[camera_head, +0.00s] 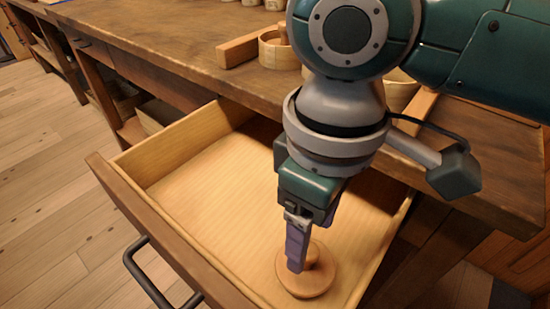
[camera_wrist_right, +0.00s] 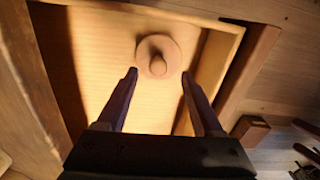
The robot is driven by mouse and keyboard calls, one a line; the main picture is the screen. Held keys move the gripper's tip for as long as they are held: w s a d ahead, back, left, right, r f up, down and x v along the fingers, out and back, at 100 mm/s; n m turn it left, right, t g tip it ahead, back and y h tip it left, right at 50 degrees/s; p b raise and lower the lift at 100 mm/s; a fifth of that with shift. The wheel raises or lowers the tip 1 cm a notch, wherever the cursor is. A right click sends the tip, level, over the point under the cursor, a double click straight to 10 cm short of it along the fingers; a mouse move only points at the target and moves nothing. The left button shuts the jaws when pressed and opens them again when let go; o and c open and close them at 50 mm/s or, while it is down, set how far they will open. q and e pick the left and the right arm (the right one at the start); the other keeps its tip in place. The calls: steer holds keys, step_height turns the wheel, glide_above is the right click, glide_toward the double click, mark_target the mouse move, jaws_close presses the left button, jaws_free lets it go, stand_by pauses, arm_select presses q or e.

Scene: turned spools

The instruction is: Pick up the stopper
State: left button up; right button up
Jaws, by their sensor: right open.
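The stopper (camera_head: 306,278) is a round, light wooden disc with a knob on top. It lies upright on the floor of the open drawer, near its front right corner. In the right wrist view the stopper (camera_wrist_right: 158,57) shows whole, just beyond the fingertips and between their lines. My right gripper (camera_head: 297,262) points down into the drawer above the stopper, and its purple fingers hide part of the knob. In the right wrist view the right gripper (camera_wrist_right: 159,75) is open with nothing between its fingers. My left gripper is not in view.
The open wooden drawer (camera_head: 134,195) has raised walls around the stopper and a dark handle (camera_head: 150,284) in front. The workbench top (camera_head: 190,57) above it holds a wooden block (camera_head: 243,48) and several round wooden pieces. The rest of the drawer floor is clear.

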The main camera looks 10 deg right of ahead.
step_height(320, 180, down, 5)
steer(key=shift+w+b, duration=0.1)
steer(key=shift+b, duration=0.85)
jaws_close()
stand_by(0.6)
